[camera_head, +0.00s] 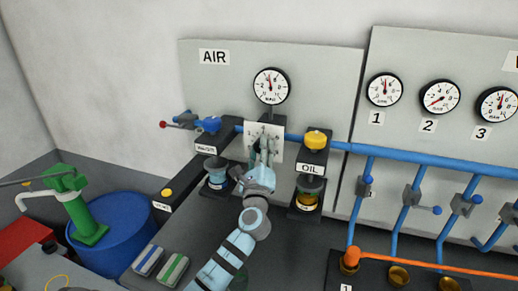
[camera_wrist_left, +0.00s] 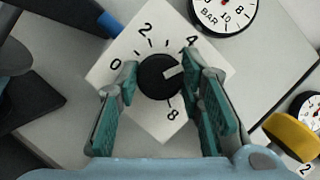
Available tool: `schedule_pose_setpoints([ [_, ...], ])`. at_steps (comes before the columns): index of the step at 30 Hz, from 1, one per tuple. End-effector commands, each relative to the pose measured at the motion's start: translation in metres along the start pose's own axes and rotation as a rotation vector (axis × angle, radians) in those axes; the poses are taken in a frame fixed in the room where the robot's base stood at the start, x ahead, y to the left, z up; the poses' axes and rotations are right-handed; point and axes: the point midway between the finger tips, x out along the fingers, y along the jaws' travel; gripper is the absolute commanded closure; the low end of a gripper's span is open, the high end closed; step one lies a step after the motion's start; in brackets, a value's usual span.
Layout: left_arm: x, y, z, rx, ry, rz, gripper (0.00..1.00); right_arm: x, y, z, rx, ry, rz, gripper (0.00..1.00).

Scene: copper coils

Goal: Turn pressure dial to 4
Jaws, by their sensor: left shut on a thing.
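The pressure dial is a black round knob (camera_wrist_left: 158,78) on a white square plate (camera_wrist_left: 140,52) marked 0, 2, 4 and 8 in the left wrist view. Its white pointer mark aims right and slightly up, a little past the 4 towards the right finger. That finger hides the plate between 4 and 8. My left gripper (camera_wrist_left: 162,74) is shut on the knob, one teal finger on each side. In the head view the gripper (camera_head: 263,150) covers most of the knob, in front of the white plate (camera_head: 278,138). My right gripper is not in view.
The AIR gauge (camera_head: 271,86) is above the dial. A yellow-topped OIL unit (camera_head: 316,140) is close on the right, and a WATER unit (camera_head: 216,172) on the left. A blue pipe (camera_head: 420,159) runs right. A blue barrel (camera_head: 120,235) stands at lower left.

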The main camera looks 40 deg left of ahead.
Motion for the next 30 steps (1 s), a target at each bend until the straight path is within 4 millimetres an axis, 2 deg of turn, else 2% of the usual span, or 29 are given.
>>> schedule_pose_setpoints([
  [12, 0.0, -0.002, 0.0, -0.259, 0.002, 0.109, 0.94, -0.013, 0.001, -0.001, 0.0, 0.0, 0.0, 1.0],
  [30, 0.0, -0.001, 0.0, -0.328, 0.001, 0.138, 0.94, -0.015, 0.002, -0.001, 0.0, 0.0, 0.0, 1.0],
])
